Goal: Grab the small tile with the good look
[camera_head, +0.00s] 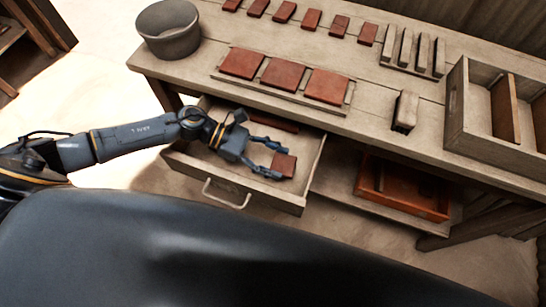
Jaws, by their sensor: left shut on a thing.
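My left gripper (270,160) reaches over the open drawer (240,192) below the bench. It is shut on a small red-brown square tile (284,165) at its fingertips, within the drawer's outline. I cannot tell whether the tile touches the drawer floor. Several small red-brown tiles (311,19) lie in a row along the back of the bench. Larger red-brown tiles (283,75) lie on a wooden board in the middle of the bench. My right gripper does not show.
The workbench (200,70) carries a grey bucket (168,28), a rack of upright pieces (412,50), a small block (405,111) and a divided wooden box (458,115). A reddish tray (402,188) sits on the shelf right of the drawer. The drawer's front handle (226,194) sticks out.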

